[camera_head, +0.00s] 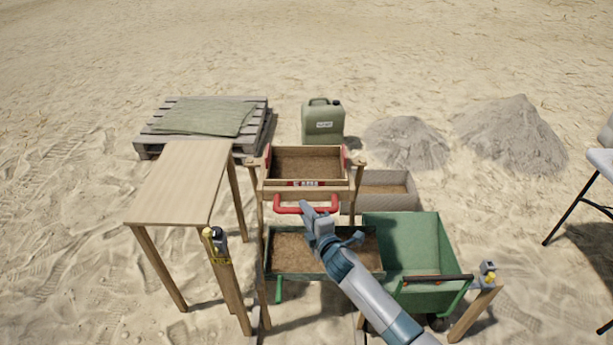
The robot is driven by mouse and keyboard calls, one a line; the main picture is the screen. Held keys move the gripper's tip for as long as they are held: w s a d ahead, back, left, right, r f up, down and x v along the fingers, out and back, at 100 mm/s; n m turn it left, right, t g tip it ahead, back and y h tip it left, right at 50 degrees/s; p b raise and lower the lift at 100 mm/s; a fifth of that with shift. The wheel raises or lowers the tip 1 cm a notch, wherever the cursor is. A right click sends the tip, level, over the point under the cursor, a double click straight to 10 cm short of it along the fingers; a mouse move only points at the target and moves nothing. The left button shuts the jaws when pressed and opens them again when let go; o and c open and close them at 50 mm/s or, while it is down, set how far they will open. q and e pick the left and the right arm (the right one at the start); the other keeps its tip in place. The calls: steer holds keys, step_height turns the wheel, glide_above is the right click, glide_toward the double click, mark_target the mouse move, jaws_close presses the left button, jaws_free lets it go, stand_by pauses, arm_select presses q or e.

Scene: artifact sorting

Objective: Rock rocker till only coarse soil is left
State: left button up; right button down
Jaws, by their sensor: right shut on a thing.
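The rocker (263,186) is a wooden box sieve on a tall wooden frame, with red side pieces and a red handle (285,210) at its front. Brown soil (305,162) lies in it; the grain size is too small to tell. My right gripper (307,210) is shut on the red handle. A green tray (268,262) with brown soil in it stands below the rocker, partly hidden by my right arm. My left gripper is not in view.
A wooden table (180,180) stands at the left, a green cart (405,235) at the right. Open sand lies beyond.

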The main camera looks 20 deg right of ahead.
steer(key=shift+s+a+f+p, duration=0.2)
steer(key=shift+s+a+f, duration=0.1)
steer(key=shift+s, duration=0.45)
steer(key=shift+s+a+f+p, duration=0.15)
steer(key=shift+s+f+p, duration=0.1)
steer(key=shift+s, duration=0.5)
steer(key=shift+s+a+f+p, duration=0.15)
steer(key=shift+s+a+f, duration=0.15)
steer(key=shift+s, duration=0.45)
steer(key=c, duration=2.1)
jaws_free()
steer(key=shift+s, duration=0.1)
steer(key=o, duration=0.5)
steer(key=shift+c, duration=0.2)
steer(key=r+p+v, duration=0.1)
steer(key=p+v, duration=0.2)
steer(key=v, duration=0.4)
steer(key=shift+d, duration=0.2)
steer(key=shift+s, duration=0.15)
